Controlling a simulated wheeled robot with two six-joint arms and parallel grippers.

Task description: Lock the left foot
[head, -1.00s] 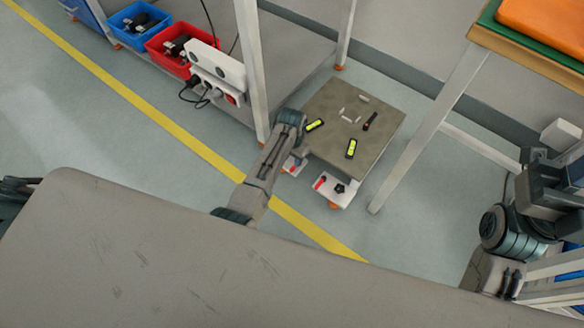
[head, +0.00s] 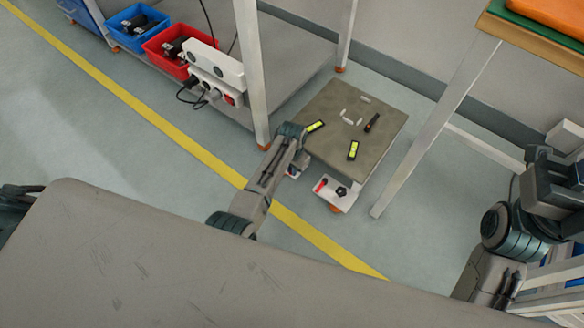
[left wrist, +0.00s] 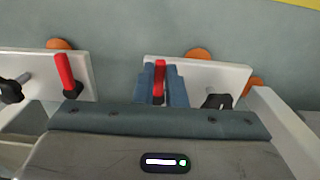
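The low cart (head: 335,125) stands on orange feet with white brackets, each bearing a red lever and a black knob. The left foot's bracket (head: 292,174) is mostly hidden behind my left arm in the head view. The left wrist view looks back from the other side, so this bracket (left wrist: 215,76) is at right there. My left gripper (left wrist: 160,85) has its two blue-grey fingers close on both sides of its upright red lever (left wrist: 159,78). The other foot's bracket (head: 334,194) is at left in the wrist view, with its red lever (left wrist: 65,72) upright. My right gripper is not clearly visible.
Yellow-green levels (head: 353,149) and small parts lie on the cart top. A shelf post (head: 252,75) stands just left of the cart, with a power strip (head: 214,70) and red bin (head: 170,45) beyond. A table leg (head: 435,120) is at right.

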